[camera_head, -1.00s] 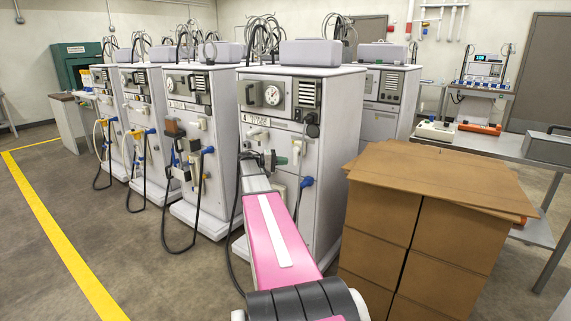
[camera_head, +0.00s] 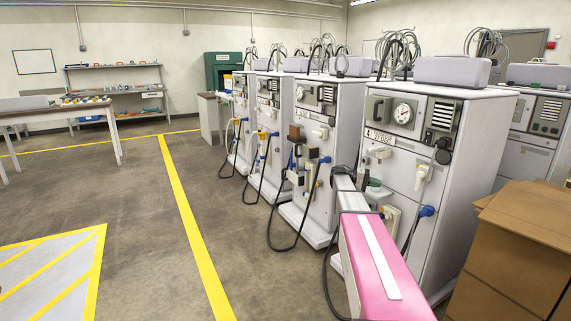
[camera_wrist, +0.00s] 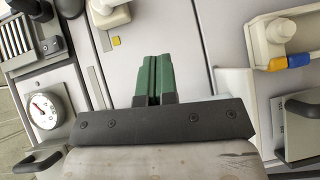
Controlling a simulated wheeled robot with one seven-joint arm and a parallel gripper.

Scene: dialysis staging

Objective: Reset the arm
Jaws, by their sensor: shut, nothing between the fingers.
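My arm reaches out from the lower right of the head view, with a pink link and a pale strip along it. My gripper (camera_wrist: 153,80) shows in the wrist view as two green fingers pressed together with nothing between them. In the head view the gripper is small and partly hidden beside the wrist. The wrist view also shows the machine's round gauge (camera_wrist: 45,110) at left.
Several similar machines (camera_head: 318,150) stand in a row, with hoses hanging in front. Cardboard boxes (camera_head: 510,255) stand close at the right. A work table (camera_head: 60,108) and shelves (camera_head: 115,90) are at the back left. The floor (camera_head: 130,190) at left is open, with yellow lines.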

